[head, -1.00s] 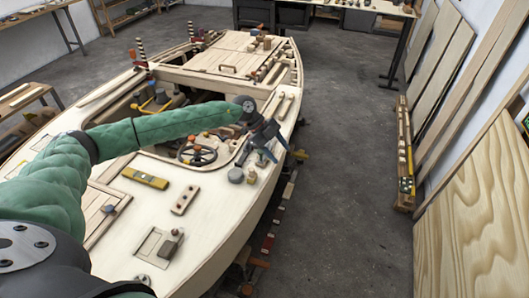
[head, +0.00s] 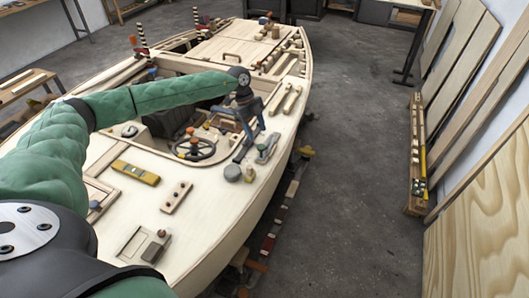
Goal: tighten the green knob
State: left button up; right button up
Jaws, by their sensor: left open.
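No finger is around the fitting. My right gripper is out of view.
A steering wheel (head: 194,147) with an orange-topped knob stands left of the gripper. The floor (head: 345,190) right of the hull is mostly clear.

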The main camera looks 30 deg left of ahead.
aim_at(261, 146)
pick_arm(q)
jog(key=f+b, duration=0.2)
jog(key=f, duration=0.1)
jog(key=shift+w, duration=0.4)
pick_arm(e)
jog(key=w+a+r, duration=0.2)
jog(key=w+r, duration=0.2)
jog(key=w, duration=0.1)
pick_arm(q)
jog(key=p+x, duration=0.2)
jog(key=x, duration=0.4)
jog(key=shift+p+x, duration=0.5)
jog(key=shift+x, duration=0.45)
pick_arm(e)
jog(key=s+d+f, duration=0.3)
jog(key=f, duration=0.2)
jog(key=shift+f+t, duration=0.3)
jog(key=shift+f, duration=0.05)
pick_arm(q)
jog(key=shift+a, duration=0.1)
jog(key=shift+c, duration=0.4)
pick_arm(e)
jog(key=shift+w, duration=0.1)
